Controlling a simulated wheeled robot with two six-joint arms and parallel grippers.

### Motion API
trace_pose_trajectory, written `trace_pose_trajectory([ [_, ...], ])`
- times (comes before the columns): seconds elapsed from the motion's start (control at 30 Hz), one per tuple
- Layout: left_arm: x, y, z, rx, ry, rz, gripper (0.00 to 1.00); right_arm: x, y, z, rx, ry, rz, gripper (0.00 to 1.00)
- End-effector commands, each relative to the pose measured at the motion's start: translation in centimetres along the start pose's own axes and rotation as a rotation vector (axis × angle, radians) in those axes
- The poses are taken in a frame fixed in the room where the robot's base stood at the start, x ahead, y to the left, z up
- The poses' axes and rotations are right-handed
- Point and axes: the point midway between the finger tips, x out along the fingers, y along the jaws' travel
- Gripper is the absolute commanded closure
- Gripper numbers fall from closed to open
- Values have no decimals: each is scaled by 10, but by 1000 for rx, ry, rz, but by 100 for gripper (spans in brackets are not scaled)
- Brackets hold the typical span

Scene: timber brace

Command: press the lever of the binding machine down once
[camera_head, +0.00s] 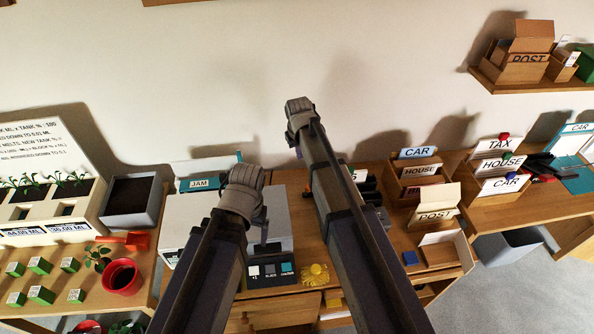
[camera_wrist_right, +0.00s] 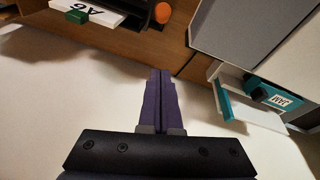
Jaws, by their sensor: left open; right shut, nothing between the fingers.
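An orange ball knob (camera_wrist_right: 163,12) on a dark stem, which looks like the lever of the binding machine, shows at the top of the right wrist view. The machine's body is not clear there. In the head view, dark parts (camera_head: 370,188) beside my right forearm may belong to it; my arm hides the rest. My right gripper (camera_wrist_right: 160,75) is shut and empty, its purple fingers apart from the knob; it also shows in the head view (camera_head: 298,152), high before the wall. My left gripper (camera_head: 263,245) is open over the grey machine's front, its fingers mostly hidden.
The grey machine (camera_head: 280,213) with a teal JAM label (camera_head: 198,184) stands under my left arm. Sorting boxes (camera_head: 415,175) stand to the right, a red pot (camera_head: 122,277) to the left.

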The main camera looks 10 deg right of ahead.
Motion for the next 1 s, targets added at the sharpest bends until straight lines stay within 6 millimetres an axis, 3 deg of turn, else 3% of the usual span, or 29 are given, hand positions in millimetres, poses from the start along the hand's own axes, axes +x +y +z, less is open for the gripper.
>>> trace_pose_trajectory([
  [0.37,2,0,0,0,0,0,15,2,0,0,0,0,0,100],
  [0.57,12,1,-1,0,0,0,15,12,0,1,0,0,0,100],
  [1.0,68,6,-4,-2,0,0,15,70,-1,1,-1,0,0,100],
])
